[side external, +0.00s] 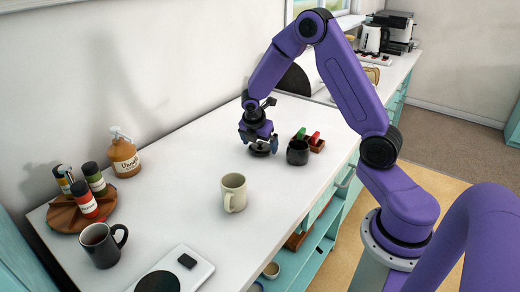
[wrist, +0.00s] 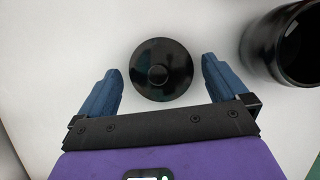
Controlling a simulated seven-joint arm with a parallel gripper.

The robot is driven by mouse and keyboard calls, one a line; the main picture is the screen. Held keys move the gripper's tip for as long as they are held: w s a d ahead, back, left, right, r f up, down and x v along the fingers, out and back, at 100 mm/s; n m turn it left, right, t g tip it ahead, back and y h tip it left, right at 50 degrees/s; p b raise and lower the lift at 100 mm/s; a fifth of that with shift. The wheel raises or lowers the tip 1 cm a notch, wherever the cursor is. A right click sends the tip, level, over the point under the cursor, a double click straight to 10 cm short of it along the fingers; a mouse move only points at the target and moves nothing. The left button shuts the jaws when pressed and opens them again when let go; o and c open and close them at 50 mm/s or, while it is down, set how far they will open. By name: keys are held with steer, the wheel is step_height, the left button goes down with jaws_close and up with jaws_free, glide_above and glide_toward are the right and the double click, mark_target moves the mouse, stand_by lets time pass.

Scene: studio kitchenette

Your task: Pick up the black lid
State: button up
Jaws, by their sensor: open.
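The black lid (wrist: 161,54) is round with a small knob in its middle. It lies on the white counter and sits between the two blue fingers of my gripper (wrist: 160,82) in the wrist view. The fingers are open, one on each side of the lid, with a gap on both sides. In the side external view my gripper (side external: 259,143) points down over the lid (side external: 260,152), which is partly hidden by the fingers.
A black pot (side external: 297,152) stands close to the right of my gripper, with a small wooden tray (side external: 317,146) behind it. A beige mug (side external: 233,192) stands nearer the camera. A dark mug (side external: 102,245), a soap bottle (side external: 123,155) and a wooden spice rack (side external: 66,218) are at left.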

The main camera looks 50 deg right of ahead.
mark_target(260, 144)
steer(key=c, duration=0.9)
steer(key=shift+c, duration=0.2)
steer(key=shift+r, duration=0.55)
step_height(260, 144, up, 2)
steer(key=shift+r, duration=0.25)
steer(key=s+a+r, duration=0.4)
steer(key=s+r, duration=0.5)
steer(key=s, duration=0.4)
steer(key=d+m+g, duration=0.2)
steer(key=d+m, duration=0.4)
steer(key=d, duration=0.1)
step_height(260, 144, down, 6)
steer(key=shift+w+g, duration=0.3)
steer(key=shift+w, duration=0.05)
